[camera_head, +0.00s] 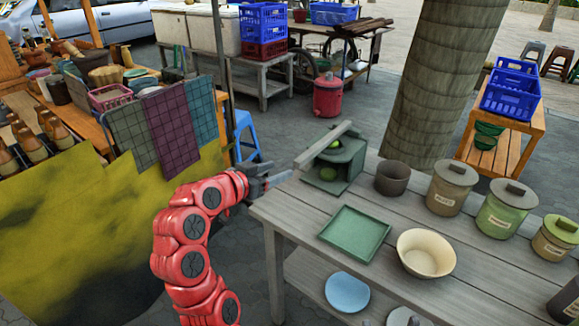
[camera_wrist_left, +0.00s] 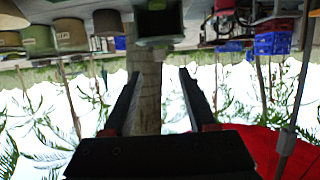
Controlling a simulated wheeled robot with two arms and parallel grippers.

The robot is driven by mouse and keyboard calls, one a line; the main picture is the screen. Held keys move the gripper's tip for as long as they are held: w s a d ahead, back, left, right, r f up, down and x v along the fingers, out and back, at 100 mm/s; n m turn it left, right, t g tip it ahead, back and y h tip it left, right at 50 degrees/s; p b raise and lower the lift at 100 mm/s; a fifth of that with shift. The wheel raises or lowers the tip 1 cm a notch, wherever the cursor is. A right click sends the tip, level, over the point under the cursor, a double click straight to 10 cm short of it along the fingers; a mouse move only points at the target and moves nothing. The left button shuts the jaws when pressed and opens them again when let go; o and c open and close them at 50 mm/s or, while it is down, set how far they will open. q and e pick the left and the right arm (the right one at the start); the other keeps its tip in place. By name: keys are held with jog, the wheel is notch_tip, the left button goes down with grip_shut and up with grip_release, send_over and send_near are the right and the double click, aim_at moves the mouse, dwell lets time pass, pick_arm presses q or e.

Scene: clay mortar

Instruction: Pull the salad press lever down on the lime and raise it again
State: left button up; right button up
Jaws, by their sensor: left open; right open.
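The salad press (camera_head: 352,160) is a dark green box-like stand at the far left end of the grey table, with its lever (camera_head: 323,145) as a pale grey bar slanting up to the right across its top. A green lime (camera_head: 328,173) shows in its lower opening, and another green round thing (camera_head: 335,144) shows near the top. My left gripper (camera_head: 281,180) is open and empty, left of the press and apart from it. In the left wrist view, turned upside down, its spread fingers (camera_wrist_left: 161,85) point toward the press (camera_wrist_left: 158,24). My right gripper is not in view.
A dark cup (camera_head: 392,178) stands right of the press. A green tray (camera_head: 355,234), a cream bowl (camera_head: 426,253) and several lidded canisters (camera_head: 451,186) stand on the table. A cloth-hung stall (camera_head: 168,130) is behind my left arm. A tree trunk (camera_head: 440,85) rises behind the table.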

pick_arm(q)
jog(key=v, duration=0.6)
jog(key=shift+s, duration=0.25)
jog(key=shift+w+a+r+p, duration=0.1)
jog(key=shift+w+a+p, duration=0.05)
jog(key=shift+p, duration=0.15)
